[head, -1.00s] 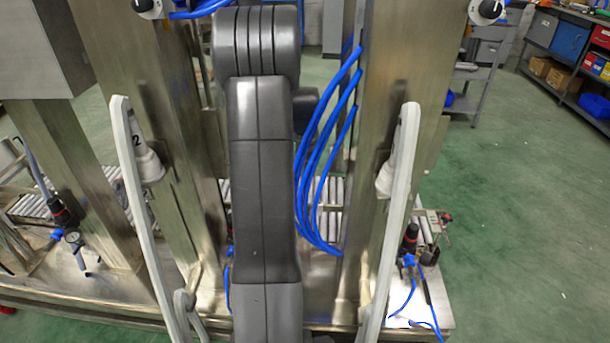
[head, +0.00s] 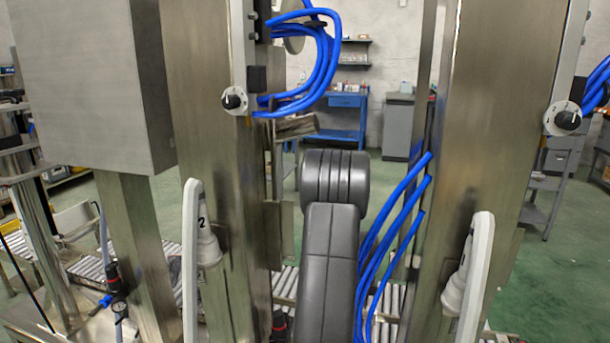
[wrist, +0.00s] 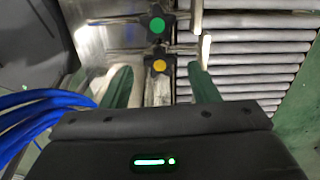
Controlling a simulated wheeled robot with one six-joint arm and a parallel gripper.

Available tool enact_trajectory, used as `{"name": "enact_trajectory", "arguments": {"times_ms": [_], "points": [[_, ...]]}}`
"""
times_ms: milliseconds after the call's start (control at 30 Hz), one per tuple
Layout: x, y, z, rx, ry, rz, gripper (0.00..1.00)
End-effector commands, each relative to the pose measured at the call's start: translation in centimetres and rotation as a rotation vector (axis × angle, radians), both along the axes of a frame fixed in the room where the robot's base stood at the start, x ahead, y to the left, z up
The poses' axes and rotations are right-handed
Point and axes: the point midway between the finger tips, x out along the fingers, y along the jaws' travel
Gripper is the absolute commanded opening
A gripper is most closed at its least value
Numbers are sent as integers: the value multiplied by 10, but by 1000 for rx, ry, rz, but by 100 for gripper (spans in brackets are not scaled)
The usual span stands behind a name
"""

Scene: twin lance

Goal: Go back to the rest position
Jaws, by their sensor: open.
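My gripper (wrist: 158,88) shows in the wrist view with its two greenish fingers spread apart and nothing between them. Just beyond the fingertips are a black knob with a green cap (wrist: 157,25) and a black knob with a yellow cap (wrist: 159,66), both on the metal machine. I cannot tell how far the fingers are from the knobs. In the head view my dark arm stands upright between two steel columns, and my gripper is not visible there.
Blue hoses (head: 395,235) hang right of my arm, and more loop above (head: 325,65). Steel columns stand left (head: 215,150) and right (head: 500,140), with white lance handles (head: 190,260) (head: 475,270) in front. Roller conveyors (wrist: 250,75) lie behind. Green floor (head: 545,280) is open at right.

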Motion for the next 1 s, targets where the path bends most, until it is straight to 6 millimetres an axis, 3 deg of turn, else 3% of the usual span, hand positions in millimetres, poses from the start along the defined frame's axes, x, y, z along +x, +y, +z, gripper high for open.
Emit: {"name": "enact_trajectory", "arguments": {"times_ms": [200,667,867,1000], "points": [[0,0,-22,0,0,1,55],[0,0,-18,0,-1,24,55],[1,0,2,-1,-4,0,55],[1,0,28,-1,-4,0,55]]}}
